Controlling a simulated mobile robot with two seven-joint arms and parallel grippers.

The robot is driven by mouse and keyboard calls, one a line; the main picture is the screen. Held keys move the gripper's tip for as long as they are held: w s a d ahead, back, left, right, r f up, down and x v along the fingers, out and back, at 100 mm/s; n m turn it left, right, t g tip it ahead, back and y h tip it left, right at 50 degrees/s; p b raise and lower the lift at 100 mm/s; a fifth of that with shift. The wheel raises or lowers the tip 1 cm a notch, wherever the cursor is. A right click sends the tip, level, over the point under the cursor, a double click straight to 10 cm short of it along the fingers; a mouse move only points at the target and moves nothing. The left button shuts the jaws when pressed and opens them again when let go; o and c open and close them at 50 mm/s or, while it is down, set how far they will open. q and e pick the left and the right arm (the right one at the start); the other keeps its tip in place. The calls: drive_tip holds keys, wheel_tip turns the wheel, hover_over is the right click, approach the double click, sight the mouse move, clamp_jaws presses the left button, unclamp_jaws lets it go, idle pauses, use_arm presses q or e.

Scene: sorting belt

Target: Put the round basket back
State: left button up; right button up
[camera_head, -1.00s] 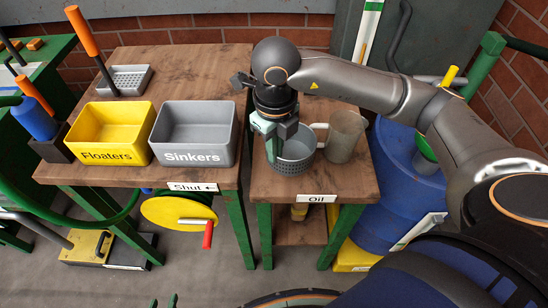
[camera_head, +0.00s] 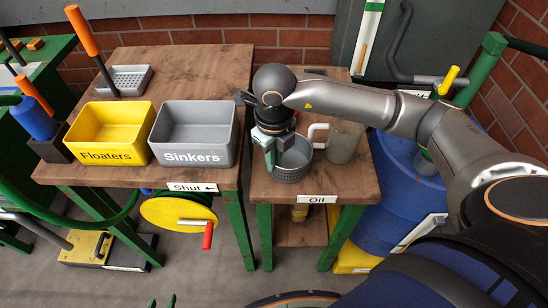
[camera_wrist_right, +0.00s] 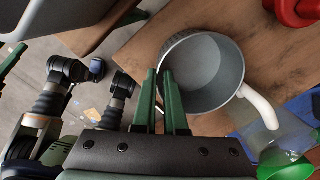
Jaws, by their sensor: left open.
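The round grey basket (camera_head: 290,166) is at the small wooden table marked Oil, near its front edge; it also shows from above, empty, in the right wrist view (camera_wrist_right: 210,75). My right gripper (camera_head: 270,155) is at the basket's left side. In the right wrist view its green fingers (camera_wrist_right: 160,85) are close together, one inside the basket and one outside, with the wall between them. I cannot tell whether the basket's base touches the table. My left gripper (camera_head: 162,303) shows only as green fingertips at the bottom edge, apart and empty.
A clear jug (camera_head: 342,142) with a white handle (camera_wrist_right: 262,108) stands close right of the basket. On the left table are the yellow Floaters bin (camera_head: 110,153), the grey Sinkers bin (camera_head: 195,157) and a perforated tray (camera_head: 130,78). A blue barrel (camera_head: 393,185) stands at the right.

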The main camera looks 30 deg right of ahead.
drive_tip(key=o, duration=0.3)
drive_tip(key=r, duration=0.8)
drive_tip(key=r+p, duration=0.1)
drive_tip(key=r, duration=0.3)
drive_tip(key=shift+s+a+r, duration=0.15)
drive_tip(key=shift+s+r, duration=0.05)
drive_tip(key=shift+s, duration=0.1)
